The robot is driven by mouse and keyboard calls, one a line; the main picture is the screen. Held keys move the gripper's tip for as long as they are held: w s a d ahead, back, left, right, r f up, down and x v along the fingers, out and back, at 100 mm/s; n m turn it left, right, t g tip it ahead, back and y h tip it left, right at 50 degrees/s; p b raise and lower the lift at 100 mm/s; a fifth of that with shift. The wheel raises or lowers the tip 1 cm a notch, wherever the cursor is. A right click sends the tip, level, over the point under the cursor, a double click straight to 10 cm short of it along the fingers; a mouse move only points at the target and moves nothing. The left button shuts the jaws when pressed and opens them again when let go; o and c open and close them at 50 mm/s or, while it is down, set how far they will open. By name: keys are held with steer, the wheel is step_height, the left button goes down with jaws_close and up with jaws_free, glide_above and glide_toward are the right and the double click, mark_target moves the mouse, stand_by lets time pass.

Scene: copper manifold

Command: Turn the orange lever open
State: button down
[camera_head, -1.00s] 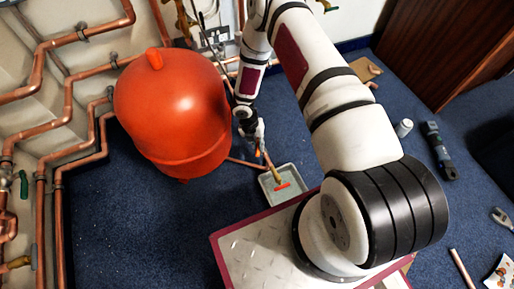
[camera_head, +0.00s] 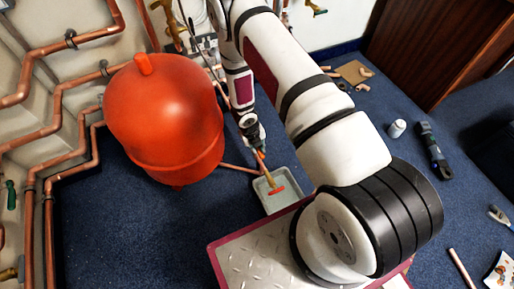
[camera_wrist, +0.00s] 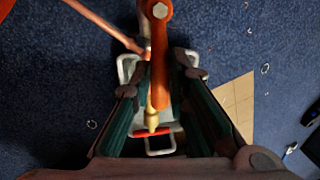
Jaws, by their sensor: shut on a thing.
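The orange lever (camera_wrist: 161,75) runs down the middle of the wrist view from a round hub with a bolt at the top. My gripper (camera_wrist: 161,84) has one finger on each side of the lever and is shut on it. Small gaps at the fingertips are hard to judge. In the head view my gripper (camera_head: 256,143) is low beside the red tank, and only a small bit of the lever (camera_head: 261,154) shows under it. The contact is hidden there. A brass fitting (camera_wrist: 152,118) with a red bar shows below the lever.
A grey tray (camera_head: 288,204) lies on the blue carpet under the brass fitting. The large red tank (camera_head: 165,120) stands close left of my gripper. Copper pipes (camera_head: 50,190) line the left wall. A white cylinder (camera_head: 397,128) and tools lie at the right.

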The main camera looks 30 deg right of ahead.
stand_by(0.3)
steer(key=c, duration=1.5)
jaws_free()
steer(key=shift+c, duration=0.2)
step_height(320, 180, up, 12)
steer(key=a, duration=0.2)
steer(key=shift+a, duration=0.15)
steer(key=shift+f, duration=0.1)
